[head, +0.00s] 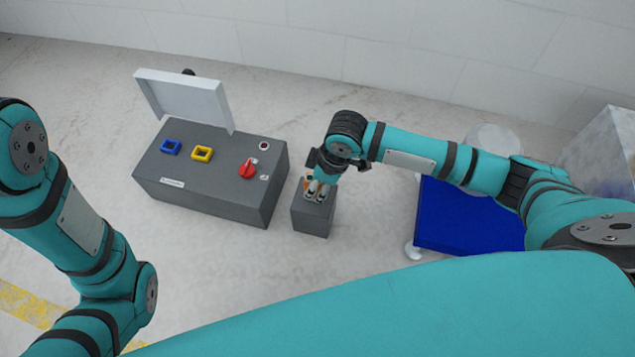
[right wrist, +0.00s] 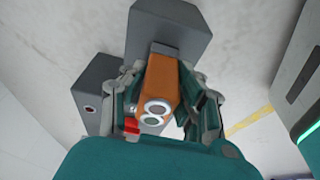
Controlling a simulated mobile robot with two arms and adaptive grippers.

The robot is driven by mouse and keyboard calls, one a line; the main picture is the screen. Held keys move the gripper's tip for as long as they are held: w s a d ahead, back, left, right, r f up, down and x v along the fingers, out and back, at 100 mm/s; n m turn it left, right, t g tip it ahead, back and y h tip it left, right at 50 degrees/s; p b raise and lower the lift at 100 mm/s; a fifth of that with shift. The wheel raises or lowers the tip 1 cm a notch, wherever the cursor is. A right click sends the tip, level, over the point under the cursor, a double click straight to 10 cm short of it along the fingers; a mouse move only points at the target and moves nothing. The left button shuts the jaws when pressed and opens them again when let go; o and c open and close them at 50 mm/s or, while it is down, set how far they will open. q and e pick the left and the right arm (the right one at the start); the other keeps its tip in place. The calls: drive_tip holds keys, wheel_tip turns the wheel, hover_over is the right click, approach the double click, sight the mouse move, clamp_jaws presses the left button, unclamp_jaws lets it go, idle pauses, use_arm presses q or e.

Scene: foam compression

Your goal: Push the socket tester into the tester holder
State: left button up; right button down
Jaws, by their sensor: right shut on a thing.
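The socket tester (right wrist: 161,80) is orange with two round, pale-rimmed faces at its near end. My right gripper (right wrist: 163,92) is shut on it, with one finger on each side. In the head view this gripper (head: 318,184) is directly over the tester holder, and only small bits of the tester show between the fingers. The tester holder (head: 312,219) is a small grey block on the floor; it also shows in the right wrist view (right wrist: 178,22). The tester's far end meets the holder; how deep it sits is hidden. My left gripper is out of view.
A grey box (head: 215,190) with a raised white lid (head: 186,98), blue and yellow square sockets and a red knob stands left of the holder. A blue surface (head: 468,218) lies to the right. Bare floor separates them.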

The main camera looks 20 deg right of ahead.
drive_tip(key=shift+f, duration=0.15)
drive_tip(key=c, duration=0.9)
unclamp_jaws()
